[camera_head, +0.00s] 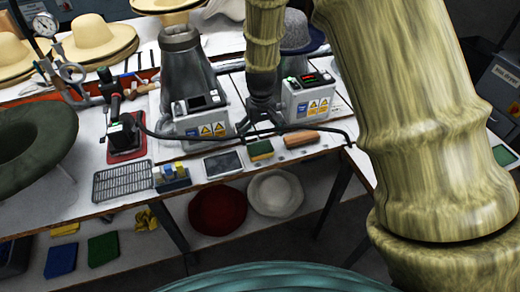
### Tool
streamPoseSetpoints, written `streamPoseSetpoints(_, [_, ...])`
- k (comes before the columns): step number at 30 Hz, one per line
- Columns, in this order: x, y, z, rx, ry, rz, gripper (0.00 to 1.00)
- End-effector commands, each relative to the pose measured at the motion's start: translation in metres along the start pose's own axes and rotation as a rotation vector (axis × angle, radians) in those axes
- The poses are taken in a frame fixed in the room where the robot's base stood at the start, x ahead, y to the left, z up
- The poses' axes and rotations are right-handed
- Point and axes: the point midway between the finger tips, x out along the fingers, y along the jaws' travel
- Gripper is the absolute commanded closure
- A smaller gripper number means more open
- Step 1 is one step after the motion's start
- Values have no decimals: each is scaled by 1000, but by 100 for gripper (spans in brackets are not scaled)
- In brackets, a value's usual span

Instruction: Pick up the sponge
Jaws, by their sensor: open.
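A sponge (260,149), green on top with a yellowish layer, lies on the table near its front edge. My dark gripper (264,131) points down just behind and above the sponge in this view. Its fingers are open and hold nothing. I cannot tell how high they are over the table, and no contact with the sponge shows.
An orange-brown block (301,139) lies close to the right of the sponge, a grey tablet-like plate (223,164) to its left. A box with a display (309,98) stands behind. A wire rack (122,181) lies farther left. A red hat (217,210) is on the lower shelf.

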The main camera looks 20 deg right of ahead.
Motion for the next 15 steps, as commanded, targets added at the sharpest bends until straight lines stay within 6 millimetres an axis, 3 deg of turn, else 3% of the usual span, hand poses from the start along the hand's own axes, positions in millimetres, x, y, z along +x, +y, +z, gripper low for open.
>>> streamPoseSetpoints(8, [12, 0, 1, -1, 0, 0, 0])
streamPoseSetpoints(15, [34, -4, 7, 0, -3, 0, 0])
